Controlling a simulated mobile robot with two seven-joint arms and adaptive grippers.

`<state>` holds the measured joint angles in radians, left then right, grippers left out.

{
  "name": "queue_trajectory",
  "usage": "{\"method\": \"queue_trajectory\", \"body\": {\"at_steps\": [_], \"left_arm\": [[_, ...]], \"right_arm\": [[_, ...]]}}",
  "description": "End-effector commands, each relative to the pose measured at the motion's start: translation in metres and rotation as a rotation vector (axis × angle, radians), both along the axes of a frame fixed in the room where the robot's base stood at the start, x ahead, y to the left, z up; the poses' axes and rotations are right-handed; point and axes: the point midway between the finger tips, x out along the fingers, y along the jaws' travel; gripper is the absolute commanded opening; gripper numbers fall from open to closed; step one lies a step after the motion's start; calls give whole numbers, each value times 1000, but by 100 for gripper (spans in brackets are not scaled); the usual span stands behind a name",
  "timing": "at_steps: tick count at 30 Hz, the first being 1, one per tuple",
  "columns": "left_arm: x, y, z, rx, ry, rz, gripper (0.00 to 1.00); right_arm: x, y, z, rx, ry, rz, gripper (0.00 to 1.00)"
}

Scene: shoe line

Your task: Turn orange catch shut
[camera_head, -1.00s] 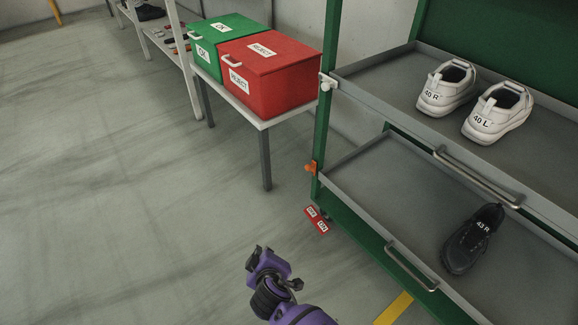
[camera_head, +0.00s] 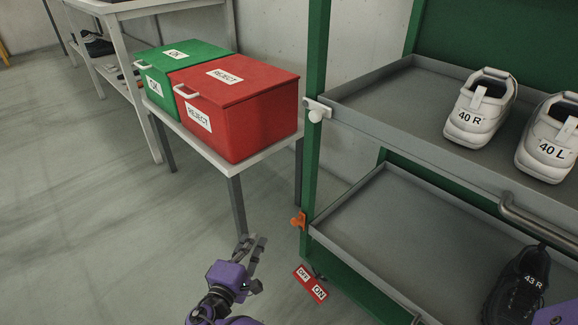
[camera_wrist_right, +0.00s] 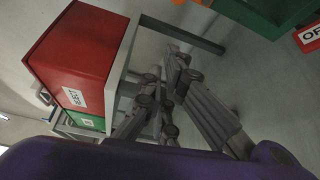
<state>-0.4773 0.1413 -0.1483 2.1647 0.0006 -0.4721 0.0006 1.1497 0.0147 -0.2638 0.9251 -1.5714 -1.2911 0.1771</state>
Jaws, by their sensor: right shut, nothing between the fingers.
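The orange catch (camera_head: 298,221) sits on the green post at the near left corner of the lower tray (camera_head: 385,272). It is small, and I cannot tell its exact turn. My right gripper (camera_head: 254,243) is shut and empty. It is left of the catch and a little lower in the head view, apart from it in the picture. The right wrist view shows its grey fingers (camera_wrist_right: 172,100), and a small orange piece at the top edge that may be the catch. My left gripper is not in view.
A white catch (camera_head: 317,112) is at the upper tray's corner. White shoes (camera_head: 481,106) and a black shoe (camera_head: 516,292) lie on the trays. A table left holds red (camera_head: 240,115) and green (camera_head: 165,70) boxes.

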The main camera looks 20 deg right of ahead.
Motion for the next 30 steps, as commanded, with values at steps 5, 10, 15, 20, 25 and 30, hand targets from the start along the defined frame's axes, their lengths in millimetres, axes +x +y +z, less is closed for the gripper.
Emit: {"method": "queue_trajectory", "body": {"at_steps": [5, 10, 15, 20, 25, 30], "left_arm": [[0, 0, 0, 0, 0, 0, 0], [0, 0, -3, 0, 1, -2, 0], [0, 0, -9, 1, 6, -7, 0], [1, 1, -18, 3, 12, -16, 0], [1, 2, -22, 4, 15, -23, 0], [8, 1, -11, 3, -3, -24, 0]], "right_arm": [[3, 1, 2, 3, -4, 2, 0], [10, -6, 1, 3, -5, 2, 0], [31, -26, -2, 2, -3, 1, 0], [57, -50, -5, 2, -4, 0, 0], [72, -71, -7, 5, 1, 1, 0], [51, -80, 1, 5, -4, 3, 0]]}}
